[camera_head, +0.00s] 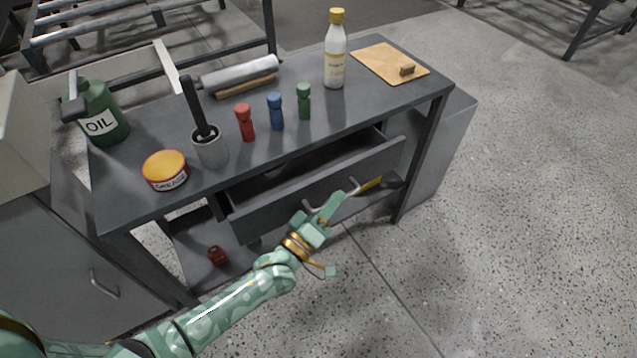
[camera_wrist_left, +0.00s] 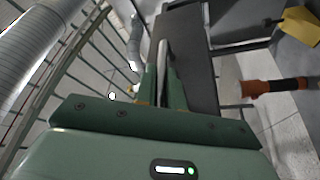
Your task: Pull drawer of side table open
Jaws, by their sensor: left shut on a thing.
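The dark grey side table (camera_head: 235,185) stands in the middle of the head view. Its drawer (camera_head: 310,190) is pulled out, with a gap showing between its front and the table top. A curved metal handle (camera_head: 352,184) is on the drawer front. My left gripper (camera_head: 333,203) is at this handle, shut on it, and hides part of it. In the left wrist view, the green fingers (camera_wrist_left: 161,92) are on either side of the pale handle bar (camera_wrist_left: 162,55), close to the dark drawer front (camera_wrist_left: 194,60). My right gripper is not in view.
On the table top stand a green oil can (camera_head: 105,118), a tin (camera_head: 165,170), a cup with a brush (camera_head: 209,150), several small coloured figures (camera_head: 275,112), a bottle (camera_head: 335,60) and a board (camera_head: 388,62). A cabinet (camera_head: 60,260) is at left. Open floor lies to the right.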

